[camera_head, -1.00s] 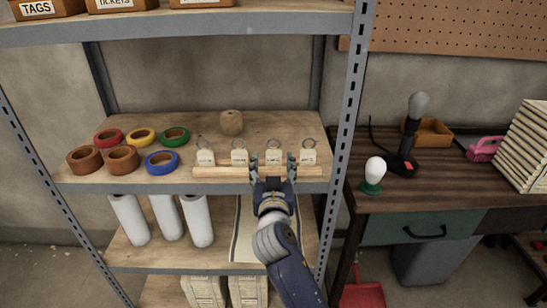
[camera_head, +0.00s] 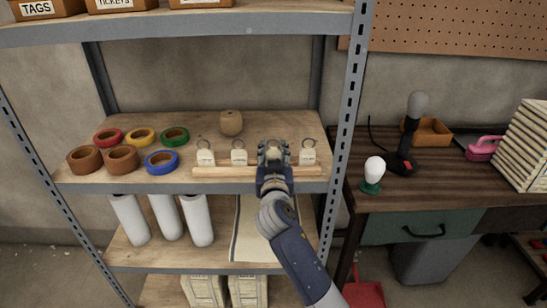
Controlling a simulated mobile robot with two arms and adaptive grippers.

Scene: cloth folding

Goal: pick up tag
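Small cream tags with metal rings stand in a row on the middle shelf, behind a wooden strip (camera_head: 225,172). Two tags, the left one (camera_head: 205,158) and its neighbour (camera_head: 239,157), are left of my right gripper. Another tag (camera_head: 308,156) is just to its right. My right gripper (camera_head: 273,149) reaches over the strip at the third tag's place. Its fingers look drawn in around that pale tag, which is mostly hidden between them, as is its ring. My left gripper is not in view.
Several tape rolls (camera_head: 142,137) lie on the left of the shelf, and a twine ball (camera_head: 231,123) sits behind the tags. A metal upright (camera_head: 342,130) bounds the shelf on the right. A workbench (camera_head: 440,190) holds a bulb and tools.

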